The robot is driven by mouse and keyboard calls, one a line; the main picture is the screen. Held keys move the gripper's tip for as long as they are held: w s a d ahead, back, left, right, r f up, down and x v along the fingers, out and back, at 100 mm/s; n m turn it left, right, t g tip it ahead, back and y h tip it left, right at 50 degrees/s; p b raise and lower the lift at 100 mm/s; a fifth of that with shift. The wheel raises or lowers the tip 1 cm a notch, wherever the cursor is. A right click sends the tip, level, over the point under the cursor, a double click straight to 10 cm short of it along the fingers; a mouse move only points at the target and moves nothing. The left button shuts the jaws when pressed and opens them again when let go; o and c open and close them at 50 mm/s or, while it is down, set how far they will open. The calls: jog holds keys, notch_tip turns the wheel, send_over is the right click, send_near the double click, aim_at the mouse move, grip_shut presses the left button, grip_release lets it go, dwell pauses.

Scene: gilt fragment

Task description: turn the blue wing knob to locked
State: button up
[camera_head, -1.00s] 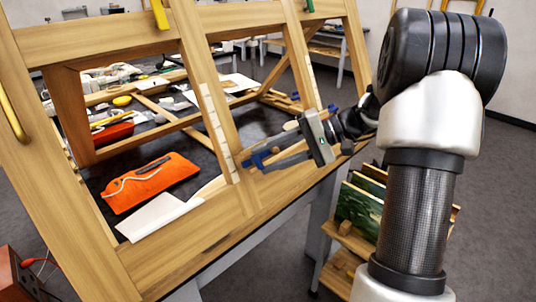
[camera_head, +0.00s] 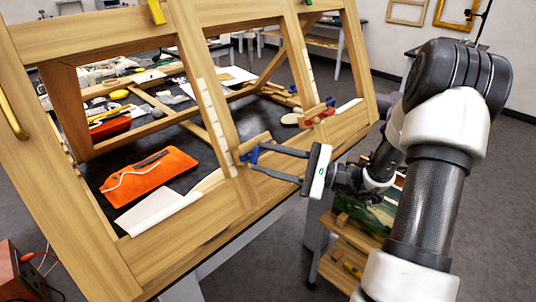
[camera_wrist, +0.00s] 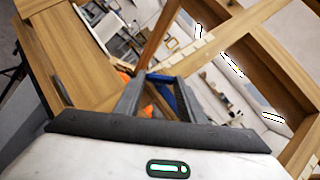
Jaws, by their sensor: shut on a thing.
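The blue wing knob (camera_head: 252,155) sits on the lower wooden rail of the tilted frame (camera_head: 190,232), beside the foot of an upright bar. My gripper (camera_head: 257,159) reaches it from the right, with its two long grey fingers shut on the knob. In the wrist view, blue parts of the knob (camera_wrist: 166,92) show between and just beyond the fingertips (camera_wrist: 152,94). The fingers hide part of the knob, and I cannot read any locked mark or its exact angle.
A red wing knob (camera_head: 318,112) sits farther right on the frame. An orange pouch (camera_head: 148,179) and white sheet (camera_head: 158,210) lie behind the lower rail. A low wooden rack (camera_head: 350,245) stands under my arm. Open floor lies at the front right.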

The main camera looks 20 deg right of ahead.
jog(key=shift+s+a+f+m+t+h+p, duration=0.15)
jog(key=shift+m+t+h+p, duration=0.8)
jog(key=shift+m+t, duration=1)
jog(key=shift+s+a+m+t+h+p, duration=0.25)
jog(key=shift+m+t+h+p, duration=0.65)
jog(key=shift+m, duration=1.9)
jog(key=shift+s+a+f+m+t+h+p, duration=0.15)
jog(key=shift+m+t+h+p, duration=0.45)
jog(key=shift+m+t+h, duration=1.3)
jog(key=shift+m+y, duration=0.55)
jog(key=shift+m, duration=0.1)
jog(key=o, duration=1)
jog(key=shift+o, duration=0.2)
jog(key=b+v, duration=0.2)
jog(key=v, duration=1.5)
jog(key=shift+s+d, duration=0.1)
